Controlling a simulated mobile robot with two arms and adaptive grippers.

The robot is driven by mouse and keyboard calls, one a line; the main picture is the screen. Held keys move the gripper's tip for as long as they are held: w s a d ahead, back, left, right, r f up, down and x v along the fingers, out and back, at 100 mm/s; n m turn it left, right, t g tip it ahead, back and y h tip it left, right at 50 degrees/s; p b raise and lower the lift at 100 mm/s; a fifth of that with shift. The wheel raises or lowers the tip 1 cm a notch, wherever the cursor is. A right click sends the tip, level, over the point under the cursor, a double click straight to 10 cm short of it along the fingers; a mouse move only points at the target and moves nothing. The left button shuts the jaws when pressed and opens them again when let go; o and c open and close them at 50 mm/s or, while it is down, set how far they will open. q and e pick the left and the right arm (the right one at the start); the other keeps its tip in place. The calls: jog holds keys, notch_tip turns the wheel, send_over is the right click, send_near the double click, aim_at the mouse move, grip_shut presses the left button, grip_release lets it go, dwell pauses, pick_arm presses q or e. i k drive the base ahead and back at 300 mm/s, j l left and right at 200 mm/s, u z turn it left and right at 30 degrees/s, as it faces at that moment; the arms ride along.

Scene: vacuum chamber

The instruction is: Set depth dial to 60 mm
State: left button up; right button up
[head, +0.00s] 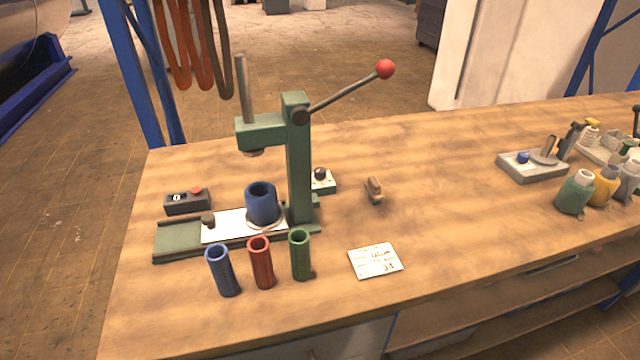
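A green arbor press (298,165) stands on the left part of the wooden bench, with a lever ending in a red ball (384,69) raised to the right. A small light box with a dark round knob (320,174) sits just behind and right of the press column, partly hidden by it. It may be the depth dial; its scale is too small to read. A dark box with a small display and red button (187,200) lies left of the press. Neither of my grippers is in view.
A blue cup (262,203) stands under the press ram. Blue (222,270), red (260,262) and green (301,255) tubes stand in front. A written card (375,261) lies right of them. Bottles (574,195) crowd the right end. The bench middle is mostly clear.

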aim_at(319, 172)
jog(key=l+u, duration=0.9)
jog(key=k+l+u, duration=0.1)
jog(key=l+u, duration=0.35)
